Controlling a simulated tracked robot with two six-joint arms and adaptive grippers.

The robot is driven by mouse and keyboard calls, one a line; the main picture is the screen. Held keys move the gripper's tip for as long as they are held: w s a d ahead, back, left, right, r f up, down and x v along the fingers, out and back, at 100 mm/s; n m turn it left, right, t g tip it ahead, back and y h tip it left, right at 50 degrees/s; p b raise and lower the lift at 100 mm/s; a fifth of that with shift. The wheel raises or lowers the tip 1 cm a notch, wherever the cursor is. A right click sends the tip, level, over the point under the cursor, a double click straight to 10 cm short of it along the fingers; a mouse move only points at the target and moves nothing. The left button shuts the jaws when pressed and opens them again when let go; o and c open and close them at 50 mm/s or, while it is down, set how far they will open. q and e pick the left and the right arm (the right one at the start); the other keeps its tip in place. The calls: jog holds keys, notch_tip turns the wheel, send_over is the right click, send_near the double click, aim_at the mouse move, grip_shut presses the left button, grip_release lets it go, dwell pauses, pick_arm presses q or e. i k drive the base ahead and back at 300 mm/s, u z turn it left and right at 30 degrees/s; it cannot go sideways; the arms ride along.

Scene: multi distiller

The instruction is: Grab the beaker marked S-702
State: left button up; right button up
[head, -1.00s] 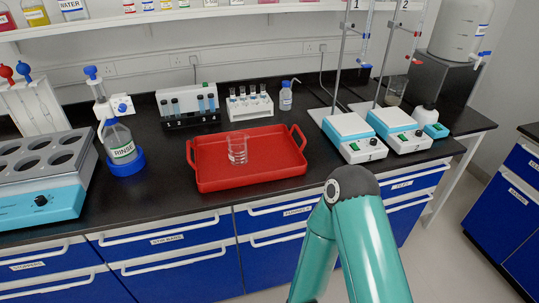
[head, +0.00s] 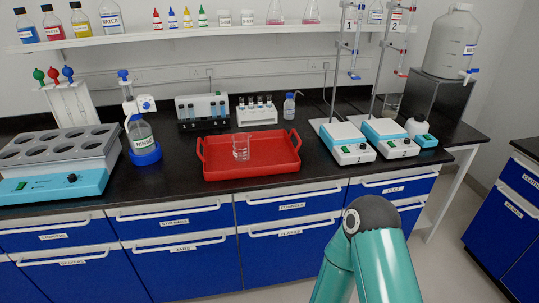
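A clear glass beaker (head: 241,149) stands upright in the red tray (head: 282,167) on the black bench. It has a white label whose text is too small to read. Another glass vessel (head: 391,104) stands at the back right, behind the second hotplate; its label cannot be read. Neither of my grippers is in view. Only a teal link of my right arm shows at the lower right, in front of the drawers and clear of the tray.
Test-tube racks (head: 257,112) stand behind the tray. Two hotplates (head: 345,142) with stands are right. A shelf (head: 200,32) holds bottles and flasks above.

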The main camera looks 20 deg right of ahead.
aim_at(241, 140)
jog(key=u, duration=0.25)
jog(key=i, duration=0.75)
jog(key=z, duration=0.25)
jog(key=k, duration=0.8)
jog(key=u, duration=0.15)
jog(key=i, duration=0.95)
